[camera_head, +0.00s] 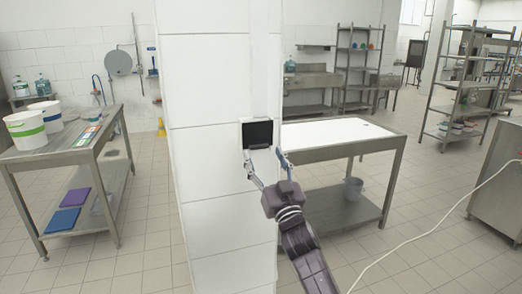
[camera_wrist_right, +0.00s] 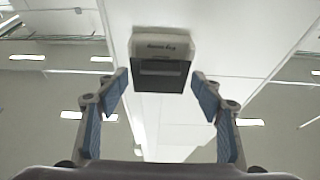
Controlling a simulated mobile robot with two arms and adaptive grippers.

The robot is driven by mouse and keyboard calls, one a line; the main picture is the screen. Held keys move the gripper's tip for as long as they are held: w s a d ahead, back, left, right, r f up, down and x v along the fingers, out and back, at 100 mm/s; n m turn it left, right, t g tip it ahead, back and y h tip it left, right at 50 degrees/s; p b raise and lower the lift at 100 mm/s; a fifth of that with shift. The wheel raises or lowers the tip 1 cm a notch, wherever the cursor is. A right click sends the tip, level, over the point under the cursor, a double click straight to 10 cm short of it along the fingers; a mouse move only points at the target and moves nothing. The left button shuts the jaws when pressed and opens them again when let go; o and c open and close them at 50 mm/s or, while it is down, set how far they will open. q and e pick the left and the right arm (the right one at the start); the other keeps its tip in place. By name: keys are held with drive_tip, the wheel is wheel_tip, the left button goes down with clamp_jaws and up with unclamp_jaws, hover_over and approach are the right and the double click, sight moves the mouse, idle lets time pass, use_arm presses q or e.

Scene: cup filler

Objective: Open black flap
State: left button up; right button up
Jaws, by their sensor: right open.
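The black flap (camera_head: 258,134) is on a small white box (camera_head: 241,134) fixed to the white tiled pillar. In the right wrist view the box (camera_wrist_right: 162,42) is seen from below, with the dark flap (camera_wrist_right: 161,76) hanging at its front. My right gripper (camera_head: 264,162) is open and empty, just below the flap. In the wrist view its blue-padded fingers (camera_wrist_right: 160,92) stand wide apart on either side of the flap, without visible contact. The flap looks closed. My left gripper does not show.
The white pillar (camera_head: 222,220) fills the middle. A white-topped metal table (camera_head: 345,132) stands behind it on the right. A metal table (camera_head: 75,152) with white buckets (camera_head: 25,130) is at the left. A white cable (camera_head: 430,227) crosses at the lower right over open tiled floor.

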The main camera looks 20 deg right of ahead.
sight(259, 136)
drive_tip(key=shift+x, duration=1.25)
drive_tip(key=shift+c, duration=0.4)
